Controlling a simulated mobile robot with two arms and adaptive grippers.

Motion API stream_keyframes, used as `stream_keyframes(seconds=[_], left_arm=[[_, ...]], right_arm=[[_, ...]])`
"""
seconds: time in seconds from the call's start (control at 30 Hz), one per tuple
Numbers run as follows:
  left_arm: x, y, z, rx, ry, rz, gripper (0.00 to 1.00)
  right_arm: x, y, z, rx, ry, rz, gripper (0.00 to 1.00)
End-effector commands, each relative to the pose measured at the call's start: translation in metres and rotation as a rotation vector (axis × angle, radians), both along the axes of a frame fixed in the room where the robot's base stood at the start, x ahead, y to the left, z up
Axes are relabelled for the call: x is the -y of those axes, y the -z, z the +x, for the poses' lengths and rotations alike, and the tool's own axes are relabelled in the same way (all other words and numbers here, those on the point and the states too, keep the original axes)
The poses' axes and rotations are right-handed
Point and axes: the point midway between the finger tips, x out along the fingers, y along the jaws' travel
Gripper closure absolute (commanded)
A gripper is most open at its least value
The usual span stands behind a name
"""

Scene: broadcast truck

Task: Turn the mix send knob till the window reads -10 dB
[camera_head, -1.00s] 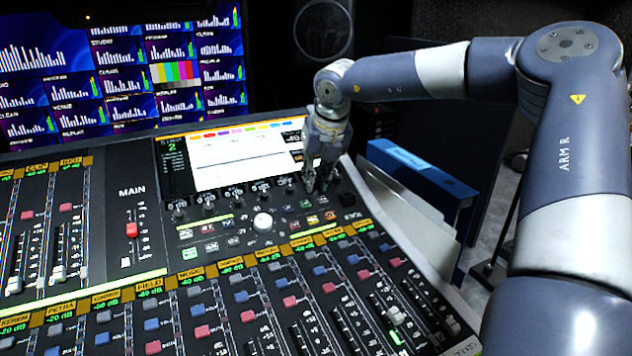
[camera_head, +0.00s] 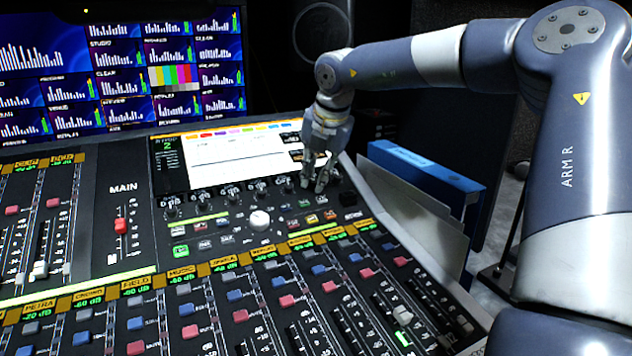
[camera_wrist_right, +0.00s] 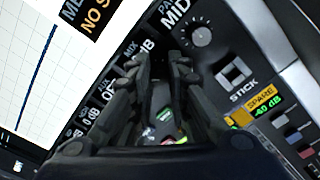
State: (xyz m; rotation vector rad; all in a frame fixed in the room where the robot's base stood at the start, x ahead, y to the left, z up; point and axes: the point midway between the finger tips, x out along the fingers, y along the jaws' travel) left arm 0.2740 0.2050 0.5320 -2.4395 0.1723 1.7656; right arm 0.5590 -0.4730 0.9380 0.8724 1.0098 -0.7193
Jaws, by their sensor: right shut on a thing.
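My right gripper (camera_head: 318,187) points down at the right end of the knob row under the console screen. In the wrist view its dark fingers (camera_wrist_right: 158,62) are shut around a spot next to the "MIX" label. The mix send knob is hidden between the fingertips. The mix window (camera_wrist_right: 148,46) beside the label is partly covered by a finger; only "dB" shows, so its number cannot be read. My left gripper is not in view.
The console screen (camera_head: 235,160) lies just behind the knob row. Fader rows fill the front.

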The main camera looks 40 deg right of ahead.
Motion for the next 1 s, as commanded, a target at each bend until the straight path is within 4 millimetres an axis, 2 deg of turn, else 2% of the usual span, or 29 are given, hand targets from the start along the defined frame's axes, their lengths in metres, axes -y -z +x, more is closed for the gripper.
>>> stream_keyframes(seconds=[0.03,0.43,1.0], left_arm=[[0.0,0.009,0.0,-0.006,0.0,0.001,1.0],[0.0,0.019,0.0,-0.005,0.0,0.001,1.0],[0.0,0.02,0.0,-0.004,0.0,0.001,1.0]], right_arm=[[0.0,0.002,0.0,0.004,0.033,0.012,1.0],[0.0,0.001,-0.001,0.025,0.214,0.086,1.0],[0.0,0.001,-0.001,0.028,0.245,0.1,1.0]])
